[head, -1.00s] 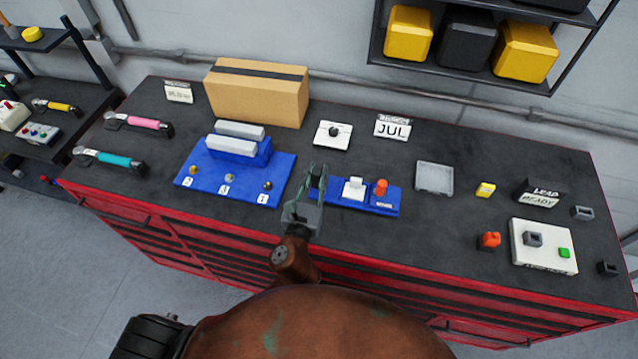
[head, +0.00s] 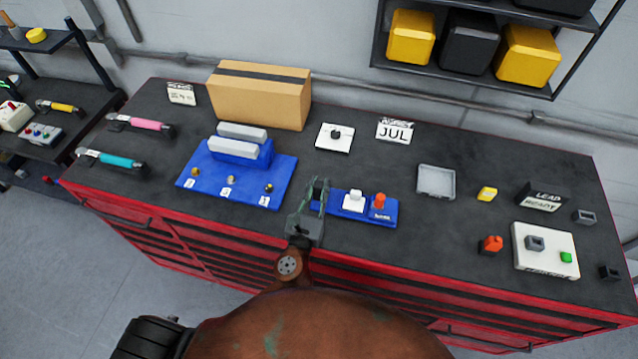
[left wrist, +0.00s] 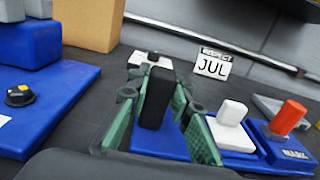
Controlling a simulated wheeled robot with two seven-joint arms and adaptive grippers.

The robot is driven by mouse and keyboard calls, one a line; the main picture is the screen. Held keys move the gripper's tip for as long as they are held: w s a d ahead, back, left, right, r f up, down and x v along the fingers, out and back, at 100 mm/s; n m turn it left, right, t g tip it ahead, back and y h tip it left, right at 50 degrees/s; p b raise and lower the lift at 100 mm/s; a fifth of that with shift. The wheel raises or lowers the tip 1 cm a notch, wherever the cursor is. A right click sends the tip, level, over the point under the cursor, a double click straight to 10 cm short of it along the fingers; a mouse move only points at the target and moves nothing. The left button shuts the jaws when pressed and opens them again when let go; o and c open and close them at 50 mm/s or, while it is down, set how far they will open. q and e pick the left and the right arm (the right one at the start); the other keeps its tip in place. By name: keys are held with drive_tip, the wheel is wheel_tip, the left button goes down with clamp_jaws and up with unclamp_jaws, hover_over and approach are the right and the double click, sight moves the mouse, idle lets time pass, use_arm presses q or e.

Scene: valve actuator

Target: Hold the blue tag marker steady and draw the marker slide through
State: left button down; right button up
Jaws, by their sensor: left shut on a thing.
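The blue tag marker (head: 366,216) is a long blue base on the bench top near its front edge. It carries a white block (head: 354,200) in the middle and an orange knob (head: 379,201) toward its right end. A black upright grip (left wrist: 157,98) stands at its left end. My left gripper (head: 320,187) has its green fingers on either side of this black grip and is shut on it. In the left wrist view the white block (left wrist: 232,112) and orange knob (left wrist: 288,117) are right of the fingers. My right gripper is out of view.
A larger blue plate (head: 220,186) with grey bars and small knobs is close on the left. A grey tray (head: 436,181), a white panel (head: 545,250) and an orange part (head: 491,243) are to the right. A cardboard box (head: 258,97) and a JUL sign (head: 394,130) stand behind.

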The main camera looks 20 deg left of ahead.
use_arm(q)
drive_tip(key=shift+f, duration=0.75)
idle(1.0)
